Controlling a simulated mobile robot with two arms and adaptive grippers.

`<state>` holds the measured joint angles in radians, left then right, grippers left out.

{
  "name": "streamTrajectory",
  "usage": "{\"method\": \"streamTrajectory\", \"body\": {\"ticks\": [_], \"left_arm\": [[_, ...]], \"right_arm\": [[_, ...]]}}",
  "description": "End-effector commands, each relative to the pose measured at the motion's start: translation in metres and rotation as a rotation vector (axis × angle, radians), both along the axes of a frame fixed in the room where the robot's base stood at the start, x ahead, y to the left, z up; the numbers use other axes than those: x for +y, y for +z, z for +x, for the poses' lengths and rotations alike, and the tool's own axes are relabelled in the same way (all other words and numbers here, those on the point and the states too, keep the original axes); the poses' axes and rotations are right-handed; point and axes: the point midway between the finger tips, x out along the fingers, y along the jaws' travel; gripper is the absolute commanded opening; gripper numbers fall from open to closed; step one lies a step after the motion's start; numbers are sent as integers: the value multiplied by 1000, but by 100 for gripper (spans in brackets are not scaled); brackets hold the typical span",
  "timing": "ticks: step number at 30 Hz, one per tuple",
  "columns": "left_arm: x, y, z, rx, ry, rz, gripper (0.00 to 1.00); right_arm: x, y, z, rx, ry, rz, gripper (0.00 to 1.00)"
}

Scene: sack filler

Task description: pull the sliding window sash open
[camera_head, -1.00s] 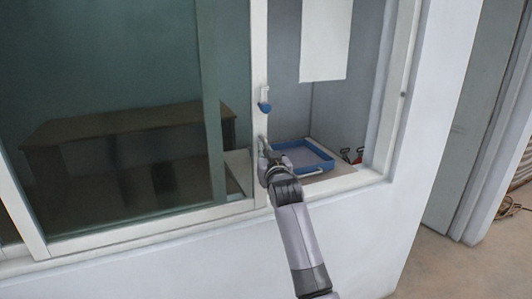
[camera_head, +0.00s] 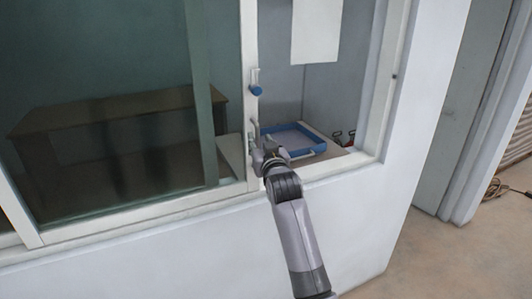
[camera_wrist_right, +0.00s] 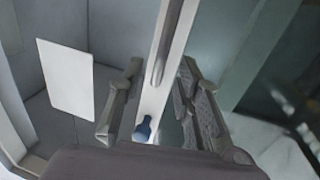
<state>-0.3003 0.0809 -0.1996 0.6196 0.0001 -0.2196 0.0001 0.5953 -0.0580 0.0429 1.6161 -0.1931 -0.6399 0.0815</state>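The window sash (camera_head: 250,105) is a dark glass pane in a white frame, standing partly open, with a gap to its right. Its white edge stile carries a blue-knobbed latch (camera_head: 256,90) and a light pull handle (camera_head: 256,132) below. My right gripper (camera_head: 262,152) is at the stile, just below the visible part of the handle. In the right wrist view, its two fingers (camera_wrist_right: 162,108) stand apart on either side of the stile (camera_wrist_right: 173,40) and grey handle (camera_wrist_right: 160,62), with gaps showing. The blue knob (camera_wrist_right: 143,130) shows low between them. My left gripper is not in view.
Through the gap are a blue tray (camera_head: 322,147), red-handled items (camera_head: 343,136) and a hanging white sheet (camera_head: 316,30). The fixed right frame (camera_head: 385,90) bounds the opening. A brown table (camera_head: 120,105) shows behind the glass. Open floor (camera_head: 425,260) lies at the right.

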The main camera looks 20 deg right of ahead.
Motion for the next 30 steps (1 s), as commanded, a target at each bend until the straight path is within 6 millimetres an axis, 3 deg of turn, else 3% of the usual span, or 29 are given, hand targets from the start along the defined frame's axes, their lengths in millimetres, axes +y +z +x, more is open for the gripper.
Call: {"method": "streamTrajectory", "body": {"ticks": [6, 12, 30], "left_arm": [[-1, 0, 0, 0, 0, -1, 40], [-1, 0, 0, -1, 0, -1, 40], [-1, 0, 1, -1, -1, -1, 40]], "right_arm": [[5, 0, -42, -1, 0, 2, 31], [8, 0, -66, 0, 1, 2, 31], [9, -1, -73, 1, 1, 2, 31]]}}
